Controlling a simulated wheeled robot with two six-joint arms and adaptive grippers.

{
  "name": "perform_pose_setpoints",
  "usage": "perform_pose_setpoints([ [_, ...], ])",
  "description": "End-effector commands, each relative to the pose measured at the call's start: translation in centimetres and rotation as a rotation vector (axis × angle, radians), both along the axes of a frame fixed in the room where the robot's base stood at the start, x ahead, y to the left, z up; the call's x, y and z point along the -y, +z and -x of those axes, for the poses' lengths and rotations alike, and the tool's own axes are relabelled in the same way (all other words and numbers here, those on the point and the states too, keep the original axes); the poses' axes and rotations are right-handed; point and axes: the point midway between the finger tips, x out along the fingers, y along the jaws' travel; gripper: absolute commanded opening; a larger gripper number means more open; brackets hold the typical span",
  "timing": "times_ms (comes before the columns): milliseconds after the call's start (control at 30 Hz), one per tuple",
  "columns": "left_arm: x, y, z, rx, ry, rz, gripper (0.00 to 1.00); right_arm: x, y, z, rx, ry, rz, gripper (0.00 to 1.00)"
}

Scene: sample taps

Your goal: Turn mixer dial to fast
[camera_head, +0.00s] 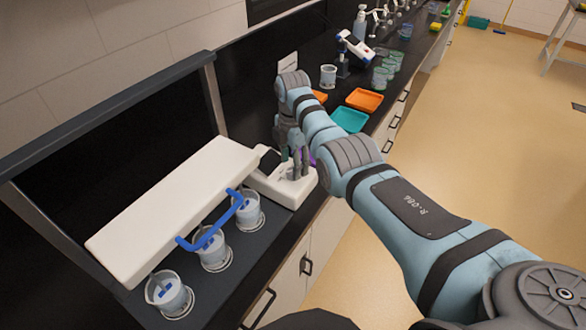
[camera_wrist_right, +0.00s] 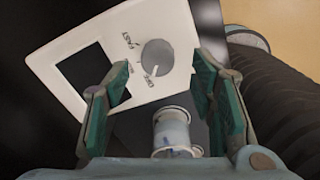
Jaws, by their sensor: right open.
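The mixer has a long white top (camera_head: 175,210) with a blue handle (camera_head: 212,232). Its white control panel (camera_head: 280,185) is at its right end. In the wrist view the panel (camera_wrist_right: 75,42) carries a round grey dial (camera_wrist_right: 158,56). The dial's white pointer points down, toward a lower label too small to read surely; "FAST" is at its upper left. My right gripper (camera_head: 297,160) is over the panel, fingers downward. In the wrist view its open, empty green-padded fingers (camera_wrist_right: 162,85) straddle the dial's line, apart from it. My left gripper is out of view.
Several beakers (camera_head: 170,294) stand under the mixer's white top. A dark window-like square (camera_wrist_right: 86,78) is beside the dial. An orange tray (camera_head: 364,100) and a teal tray (camera_head: 349,119) lie farther back on the dark counter.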

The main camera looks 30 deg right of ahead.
Motion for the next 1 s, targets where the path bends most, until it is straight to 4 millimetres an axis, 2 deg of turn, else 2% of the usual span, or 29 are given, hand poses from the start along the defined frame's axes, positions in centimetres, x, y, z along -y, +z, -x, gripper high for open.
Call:
perform_pose_setpoints([
  [33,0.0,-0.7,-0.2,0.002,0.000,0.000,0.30,0.1,-1.3,0.0,-0.001,-0.001,0.000,0.51],
  [133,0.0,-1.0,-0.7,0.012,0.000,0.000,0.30,0.1,-2.5,0.1,-0.001,-0.003,0.000,0.51],
  [267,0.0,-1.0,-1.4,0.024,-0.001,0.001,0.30,0.2,-2.8,0.0,0.001,-0.003,0.001,0.51],
  [433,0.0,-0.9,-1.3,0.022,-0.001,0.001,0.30,0.2,-2.7,0.0,0.001,-0.004,0.001,0.49],
  [733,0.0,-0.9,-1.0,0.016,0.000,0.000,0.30,0.3,-2.7,0.1,-0.001,-0.004,0.000,0.02],
  [1000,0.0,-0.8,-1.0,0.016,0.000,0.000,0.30,0.3,-2.7,0.1,-0.002,-0.025,0.000,0.02],
])
